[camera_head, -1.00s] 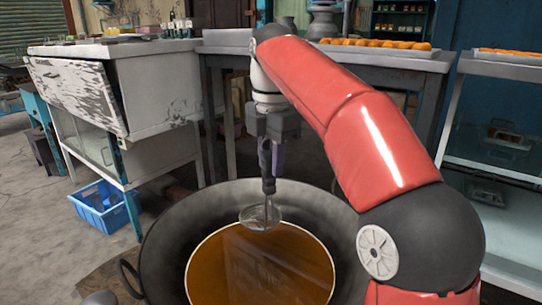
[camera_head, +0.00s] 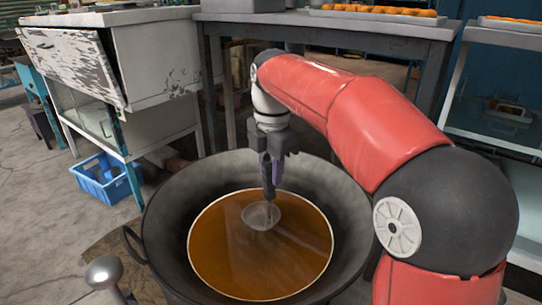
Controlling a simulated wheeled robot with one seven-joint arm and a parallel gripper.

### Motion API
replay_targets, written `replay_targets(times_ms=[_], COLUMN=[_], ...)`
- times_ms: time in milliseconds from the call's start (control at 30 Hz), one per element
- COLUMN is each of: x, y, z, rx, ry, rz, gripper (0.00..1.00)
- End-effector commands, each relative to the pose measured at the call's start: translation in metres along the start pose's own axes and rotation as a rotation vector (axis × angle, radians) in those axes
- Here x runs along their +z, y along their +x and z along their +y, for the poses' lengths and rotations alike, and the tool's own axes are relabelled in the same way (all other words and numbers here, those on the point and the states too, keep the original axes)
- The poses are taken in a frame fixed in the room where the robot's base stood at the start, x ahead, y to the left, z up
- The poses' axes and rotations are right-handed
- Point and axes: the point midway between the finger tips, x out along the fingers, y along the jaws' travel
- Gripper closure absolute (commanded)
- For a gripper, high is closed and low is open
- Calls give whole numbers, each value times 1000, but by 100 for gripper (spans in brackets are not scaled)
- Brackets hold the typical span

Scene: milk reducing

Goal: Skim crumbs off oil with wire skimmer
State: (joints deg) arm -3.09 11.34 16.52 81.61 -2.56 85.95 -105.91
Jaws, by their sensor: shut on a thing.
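A large dark wok (camera_head: 165,215) holds a pool of brown-orange oil (camera_head: 260,265). My gripper (camera_head: 270,180) points down over the far part of the wok and is shut on the handle of the wire skimmer (camera_head: 261,215). The skimmer's round head is at the oil surface, in the upper middle of the pool. I cannot tell how deep it sits. No separate crumbs can be made out in the oil at this size.
A blue crate (camera_head: 105,180) sits on the floor at left, by a worn white cabinet (camera_head: 160,75). A grey table (camera_head: 330,33) behind bears a tray of fried food (camera_head: 375,10). A rounded metal knob (camera_head: 103,270) stands at the wok's near left.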

Motion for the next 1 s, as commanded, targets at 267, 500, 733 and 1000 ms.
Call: replay_targets(times_ms=[267,500,733,1000], x=[0,0,0,2], y=[28,52,75,96], z=[-1,-2,-3,-9], rx=[-2,-2,-2,3], ry=[0,0,0,1], rz=[1,0,0,-2], gripper=[97,97,97,97])
